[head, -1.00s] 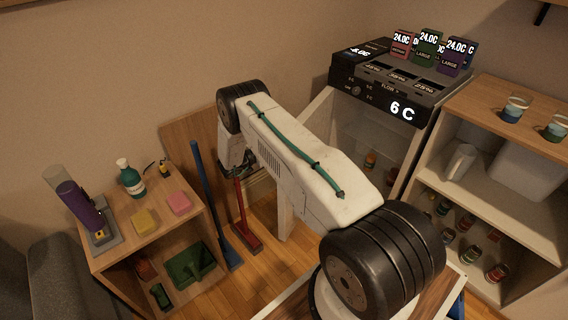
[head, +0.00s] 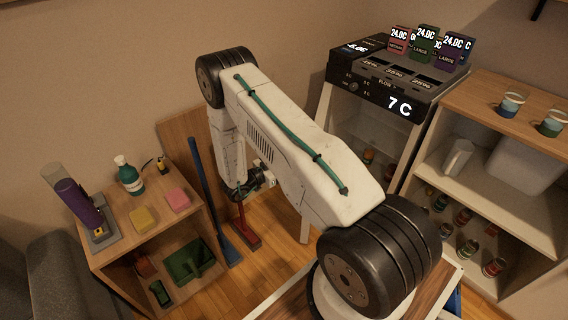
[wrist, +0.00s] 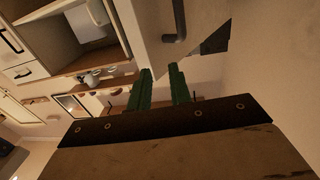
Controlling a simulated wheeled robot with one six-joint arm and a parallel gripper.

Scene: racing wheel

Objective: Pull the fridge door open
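The fridge (head: 385,85) stands at the back right in the head view, with a black top panel that reads 7 C. Items show in its lower part. A pale upright edge (head: 323,103) shows at its left, partly behind my arm; how far the door stands open I cannot tell. My gripper (head: 250,187) hangs low to the left of the fridge, its fingertips not clear there. In the wrist view my gripper (wrist: 161,78) has two green fingers apart with nothing between them. A dark handle (wrist: 175,38) on a pale panel lies just beyond the tips, seemingly apart from them.
A wooden shelf (head: 520,125) with cups and jars stands right of the fridge. A low wooden cabinet (head: 120,235) with a bottle and sponges is at left. A blue pole (head: 203,190) and a red-based tool (head: 243,235) stand near my gripper.

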